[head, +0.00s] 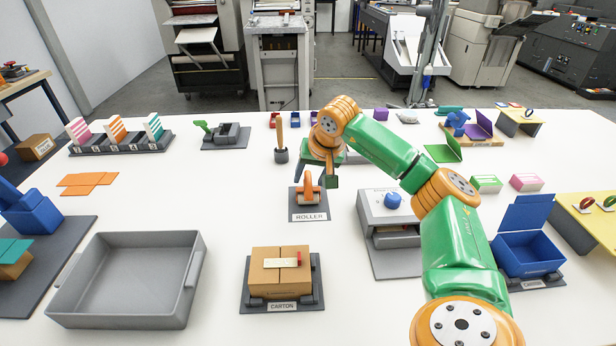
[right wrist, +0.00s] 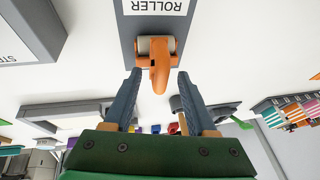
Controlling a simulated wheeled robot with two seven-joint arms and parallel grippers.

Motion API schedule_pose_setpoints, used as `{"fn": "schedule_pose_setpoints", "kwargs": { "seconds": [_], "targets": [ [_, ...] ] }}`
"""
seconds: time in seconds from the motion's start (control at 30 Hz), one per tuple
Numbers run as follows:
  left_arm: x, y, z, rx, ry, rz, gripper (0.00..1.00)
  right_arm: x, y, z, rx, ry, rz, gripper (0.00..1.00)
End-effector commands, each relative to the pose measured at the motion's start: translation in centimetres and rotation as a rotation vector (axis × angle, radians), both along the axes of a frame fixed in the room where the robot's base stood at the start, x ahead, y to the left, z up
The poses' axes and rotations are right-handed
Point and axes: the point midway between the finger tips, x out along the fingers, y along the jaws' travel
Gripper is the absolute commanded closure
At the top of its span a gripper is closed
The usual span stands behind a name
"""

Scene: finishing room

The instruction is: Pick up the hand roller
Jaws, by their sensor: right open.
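The hand roller (head: 308,190) has an orange handle and a pale roller head. It rests on a grey plate (head: 309,209) labelled ROLLER in the middle of the table. My right gripper (head: 317,180) is open and pointing down just behind and above it. In the right wrist view the orange handle (right wrist: 159,72) shows between the two fingertips of my right gripper (right wrist: 159,78), with a gap on each side. I cannot tell whether the fingers are level with the handle. My left gripper is not in view.
A carton (head: 280,268) on a stand is in front of the roller, and a grey tray (head: 125,310) is front left. A grey machine (head: 382,208) stands close to the right. A wooden-handled tool (head: 280,140) stands behind left.

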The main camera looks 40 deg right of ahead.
Motion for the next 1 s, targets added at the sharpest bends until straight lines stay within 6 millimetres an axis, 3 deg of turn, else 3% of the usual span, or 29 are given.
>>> {"fn": "schedule_pose_setpoints", "kwargs": {
  "seconds": [0.2, 0.4, 0.43, 0.83, 1.0],
  "targets": [
    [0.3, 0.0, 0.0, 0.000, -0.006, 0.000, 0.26, 0.1, 0.0, -0.2, -0.001, -0.001, 0.001, 0.43],
    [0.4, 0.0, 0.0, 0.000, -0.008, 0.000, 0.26, 0.1, 0.0, -0.2, -0.001, -0.001, 0.000, 0.97],
    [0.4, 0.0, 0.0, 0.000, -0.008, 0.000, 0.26, 0.1, 0.0, -0.2, -0.001, -0.001, 0.000, 1.00],
    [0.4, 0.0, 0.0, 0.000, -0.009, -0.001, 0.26, 0.1, 0.0, 0.0, 0.001, -0.002, 0.001, 1.00],
    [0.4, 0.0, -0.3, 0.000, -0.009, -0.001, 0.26, 0.2, 0.0, 2.1, 0.001, -0.009, 0.000, 1.00]
  ]
}}
